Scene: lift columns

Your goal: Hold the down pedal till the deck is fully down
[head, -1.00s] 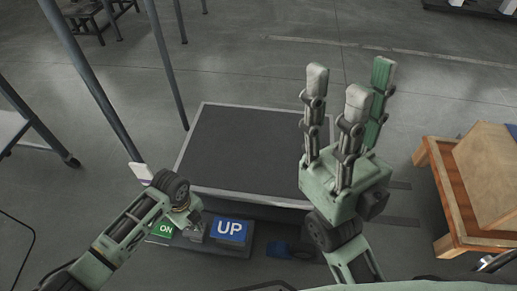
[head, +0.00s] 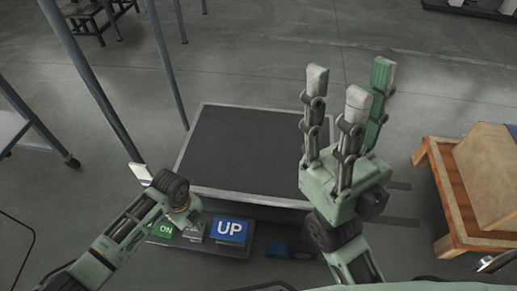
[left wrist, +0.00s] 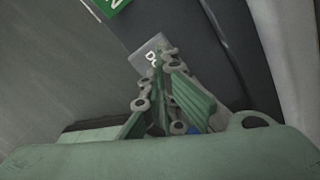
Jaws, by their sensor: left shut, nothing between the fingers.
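The lift's deck (head: 245,150) is a flat black platform with a pale rim, ahead of me in the head view. The grey down pedal (head: 195,232) sits between the green ON button (head: 165,230) and the blue UP pedal (head: 230,231). In the left wrist view the down pedal (left wrist: 150,50) shows part of its lettering, the rest hidden by my fingers. My left gripper (head: 188,213) is shut and empty, with its tips over this pedal; I cannot tell whether they touch. My right gripper (head: 350,88) is open and empty, fingers raised over the deck's right side.
A wooden stand (head: 445,205) with a cardboard box (head: 490,175) is at the right. Grey posts (head: 95,85) rise at the left, near a wheeled table (head: 12,130). The floor behind the deck is clear.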

